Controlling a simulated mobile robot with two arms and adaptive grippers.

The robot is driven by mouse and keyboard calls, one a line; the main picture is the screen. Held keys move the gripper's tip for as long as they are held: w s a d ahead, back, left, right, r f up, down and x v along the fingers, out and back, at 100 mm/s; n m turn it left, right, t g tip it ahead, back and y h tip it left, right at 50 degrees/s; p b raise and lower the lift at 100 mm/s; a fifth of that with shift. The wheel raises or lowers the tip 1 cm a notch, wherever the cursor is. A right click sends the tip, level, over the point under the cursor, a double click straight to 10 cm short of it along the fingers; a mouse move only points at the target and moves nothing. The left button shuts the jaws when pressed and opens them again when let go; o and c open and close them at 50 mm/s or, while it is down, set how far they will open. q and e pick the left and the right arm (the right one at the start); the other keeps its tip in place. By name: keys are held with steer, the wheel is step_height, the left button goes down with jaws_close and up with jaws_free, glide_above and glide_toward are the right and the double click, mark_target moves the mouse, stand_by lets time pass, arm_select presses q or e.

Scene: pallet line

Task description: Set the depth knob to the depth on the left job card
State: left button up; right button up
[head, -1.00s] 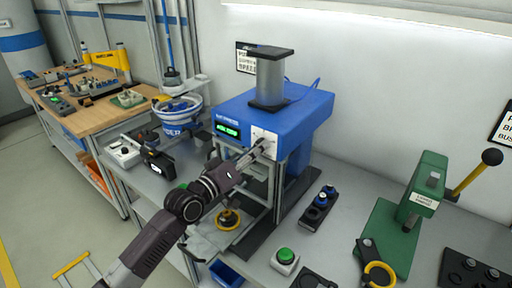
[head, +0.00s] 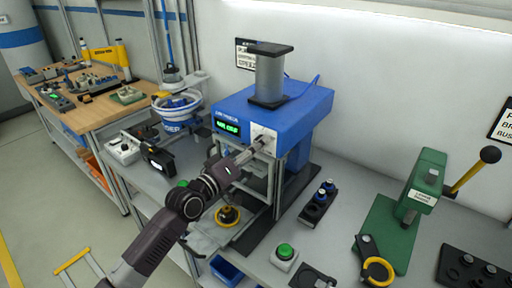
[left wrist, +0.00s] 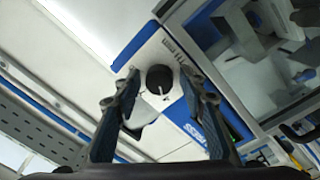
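The blue press (head: 295,107) stands on the bench with a lit green display (head: 228,128); its digits are too small to read surely. A white dial plate (head: 265,131) is on its front corner. The black depth knob (left wrist: 159,77) with a white pointer mark shows on this plate in the left wrist view. My left gripper (head: 257,147) points at the plate. In the left wrist view its two fingers (left wrist: 158,88) are apart, one on each side of the knob, with gaps visible. A job card (head: 245,52) on the wall is partly hidden by the press column; its text is not legible.
A green hand press (head: 409,215) and a second wall card (head: 505,125) are at the right. A green button box (head: 285,257) and a strip with blue knobs (head: 319,201) stand near the press. A bowl feeder (head: 178,110) stands at its left.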

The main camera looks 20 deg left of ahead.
arm_select(q)
steer(key=shift+o, duration=0.2)
steer(key=v, duration=1.2)
stand_by(0.4)
